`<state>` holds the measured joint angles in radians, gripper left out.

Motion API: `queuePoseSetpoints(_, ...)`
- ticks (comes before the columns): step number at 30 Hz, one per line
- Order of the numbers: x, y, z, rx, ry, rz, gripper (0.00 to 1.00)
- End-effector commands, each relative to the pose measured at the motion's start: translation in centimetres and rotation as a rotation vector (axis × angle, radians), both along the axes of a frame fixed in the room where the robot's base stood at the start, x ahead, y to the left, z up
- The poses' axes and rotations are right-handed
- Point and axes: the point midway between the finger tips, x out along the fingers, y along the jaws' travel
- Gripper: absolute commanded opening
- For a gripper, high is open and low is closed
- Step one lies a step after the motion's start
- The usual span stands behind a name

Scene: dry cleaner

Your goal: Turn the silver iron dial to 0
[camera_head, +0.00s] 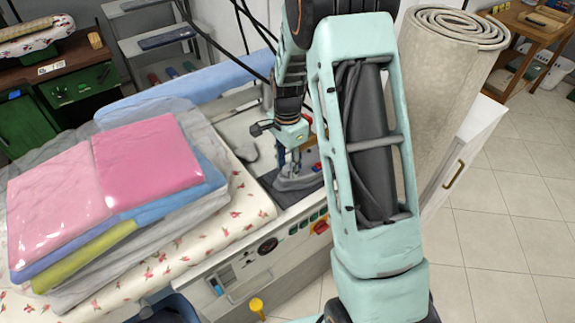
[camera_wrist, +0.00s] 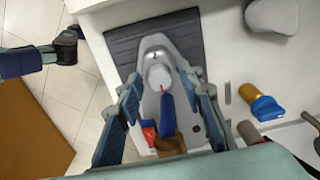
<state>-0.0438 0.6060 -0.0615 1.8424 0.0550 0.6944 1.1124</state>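The silver iron (camera_wrist: 154,50) lies on a dark ribbed mat (camera_wrist: 126,48). My gripper (camera_wrist: 160,79) is open, with one finger left and one right of the dial. I cannot tell whether either finger touches the iron. In the head view the iron (camera_head: 298,181) sits on the ironing station, partly hidden under my gripper (camera_head: 289,160).
Pink folded packages (camera_head: 146,160) lie on a stack of cloth on the flowered ironing board (camera_head: 240,214) at left. A rolled beige carpet (camera_head: 440,85) stands at right. A yellow and blue knob (camera_wrist: 266,106) is right of the iron in the wrist view.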

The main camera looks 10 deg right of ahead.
Motion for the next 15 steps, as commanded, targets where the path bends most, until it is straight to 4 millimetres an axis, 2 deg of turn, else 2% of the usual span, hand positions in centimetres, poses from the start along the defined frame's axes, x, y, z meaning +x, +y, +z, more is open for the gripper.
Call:
queuePoseSetpoints(10, 0.0, 0.0, 0.2, 0.000, 0.000, -0.001, 0.40)
queuePoseSetpoints(15, 0.1, 0.0, 2.4, 0.000, -0.004, -0.001, 0.40)
